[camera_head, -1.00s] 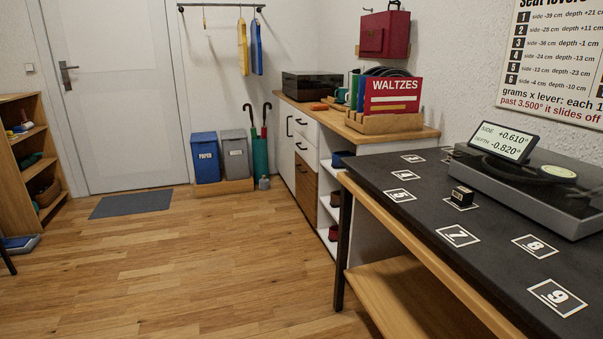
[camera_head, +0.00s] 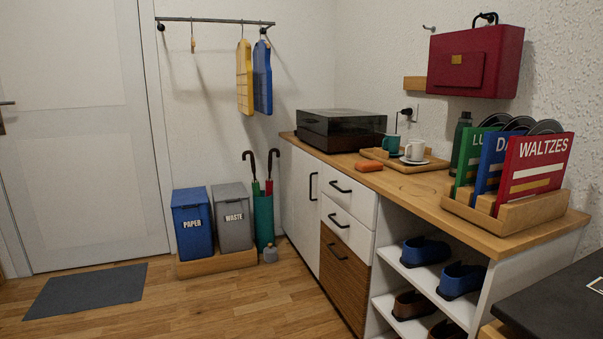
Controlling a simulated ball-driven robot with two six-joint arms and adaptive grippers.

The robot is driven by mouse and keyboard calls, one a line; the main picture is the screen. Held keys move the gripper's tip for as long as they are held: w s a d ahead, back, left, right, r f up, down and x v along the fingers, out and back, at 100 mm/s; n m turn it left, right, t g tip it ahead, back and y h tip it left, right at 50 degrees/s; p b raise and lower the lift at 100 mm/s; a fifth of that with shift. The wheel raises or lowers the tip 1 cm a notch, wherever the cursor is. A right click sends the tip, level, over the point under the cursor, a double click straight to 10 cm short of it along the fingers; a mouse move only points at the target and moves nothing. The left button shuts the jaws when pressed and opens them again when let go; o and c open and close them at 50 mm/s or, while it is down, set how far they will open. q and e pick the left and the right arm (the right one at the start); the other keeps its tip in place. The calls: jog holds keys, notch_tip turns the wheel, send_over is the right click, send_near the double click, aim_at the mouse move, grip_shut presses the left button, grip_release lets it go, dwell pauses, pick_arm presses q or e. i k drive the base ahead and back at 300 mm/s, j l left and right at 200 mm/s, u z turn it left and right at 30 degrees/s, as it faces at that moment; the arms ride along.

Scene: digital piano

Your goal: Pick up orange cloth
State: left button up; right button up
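A small orange object (camera_head: 368,165), which looks like the folded orange cloth, lies on the wooden top of the sideboard (camera_head: 425,198). It is near the front edge, in front of the turntable box and left of the wooden tray. Nothing covers it. Neither of my grippers shows in the head view.
A dark turntable box (camera_head: 340,128), a tray (camera_head: 437,164) with cups, and a record rack (camera_head: 500,215) stand on the sideboard. A dark table corner (camera_head: 560,305) juts in at lower right. Bins (camera_head: 193,222) stand by the wall. The floor (camera_head: 235,300) before the sideboard is clear.

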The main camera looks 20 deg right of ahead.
aim_at(367, 167)
jog(key=i+z, duration=0.15)
jog(key=i, duration=0.45)
jog(key=i+j+z, duration=0.1)
jog(key=i, duration=0.45)
jog(key=i+z, duration=0.25)
jog(key=z, duration=0.2)
jog(key=i+z, duration=0.25)
jog(key=z, duration=0.15)
jog(key=i+j+z, duration=0.2)
jog(key=z, duration=0.25)
